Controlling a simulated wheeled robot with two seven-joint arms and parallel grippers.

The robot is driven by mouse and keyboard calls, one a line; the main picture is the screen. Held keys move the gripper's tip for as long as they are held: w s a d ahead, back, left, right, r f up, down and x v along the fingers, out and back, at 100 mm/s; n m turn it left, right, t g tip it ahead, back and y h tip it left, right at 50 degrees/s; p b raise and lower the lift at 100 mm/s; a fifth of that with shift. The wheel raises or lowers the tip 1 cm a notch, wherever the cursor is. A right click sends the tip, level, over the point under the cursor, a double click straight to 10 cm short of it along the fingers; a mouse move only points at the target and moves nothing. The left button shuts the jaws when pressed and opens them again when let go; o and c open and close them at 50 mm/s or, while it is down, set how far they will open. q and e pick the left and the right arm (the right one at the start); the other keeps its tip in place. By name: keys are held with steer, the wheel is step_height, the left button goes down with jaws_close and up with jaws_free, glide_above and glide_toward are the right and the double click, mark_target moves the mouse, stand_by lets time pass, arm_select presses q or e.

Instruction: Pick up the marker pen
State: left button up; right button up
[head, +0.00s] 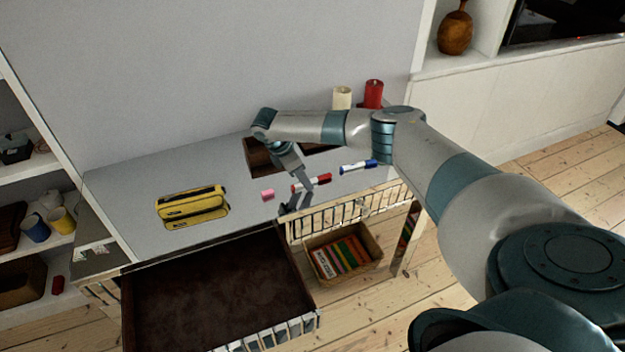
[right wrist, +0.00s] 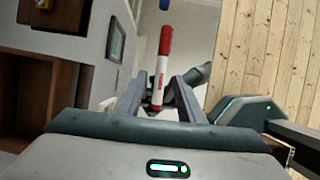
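A red-and-white marker pen (head: 314,182) lies on the grey desk top. In the right wrist view the marker (right wrist: 164,60) points away from me, red cap far and white barrel near. My right gripper (head: 297,200) is low over the desk at the marker. In the right wrist view its fingers (right wrist: 162,78) stand apart on either side of the white barrel, with gaps visible. A second marker, blue and white (head: 358,166), lies to the right; its blue end (right wrist: 164,5) shows at the top of the wrist view. My left gripper is in neither view.
A pink eraser (head: 267,195) and a yellow pencil case (head: 192,207) lie left of the marker. A dark open box (head: 260,157), a cream candle (head: 342,97) and a red candle (head: 374,93) are behind. An open brown drawer (head: 215,290) juts out in front.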

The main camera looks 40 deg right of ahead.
stand_by(0.7)
jaws_close()
